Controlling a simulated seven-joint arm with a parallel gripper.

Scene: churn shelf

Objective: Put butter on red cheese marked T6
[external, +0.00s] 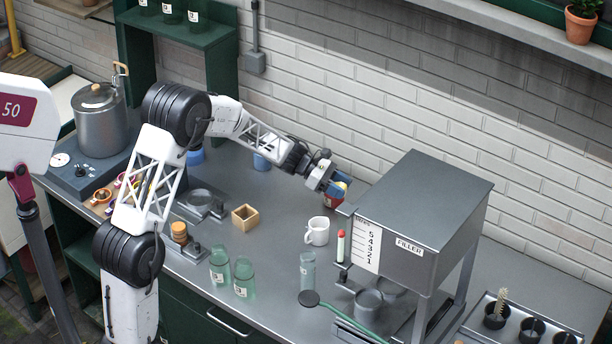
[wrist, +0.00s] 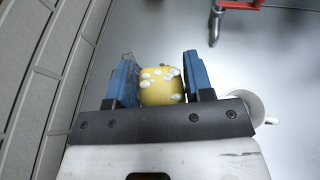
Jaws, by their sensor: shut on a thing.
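My gripper (external: 335,188) is at the back of the counter, near the brick wall, with its blue fingers closed on a yellow block with white spots, which I take for the butter (external: 342,185). In the wrist view the butter (wrist: 161,87) sits between the two fingers (wrist: 161,80). A small red thing (external: 332,202), perhaps the red cheese, shows just below the fingers in the external view, partly hidden by them. I cannot read a T6 mark, nor tell whether the butter touches the red thing.
A white mug (external: 317,231) stands just in front of the gripper; its rim shows in the wrist view (wrist: 247,106). The grey filler machine (external: 420,215) stands to the right. A wooden box (external: 245,216) and green glass jars (external: 243,277) are left and forward.

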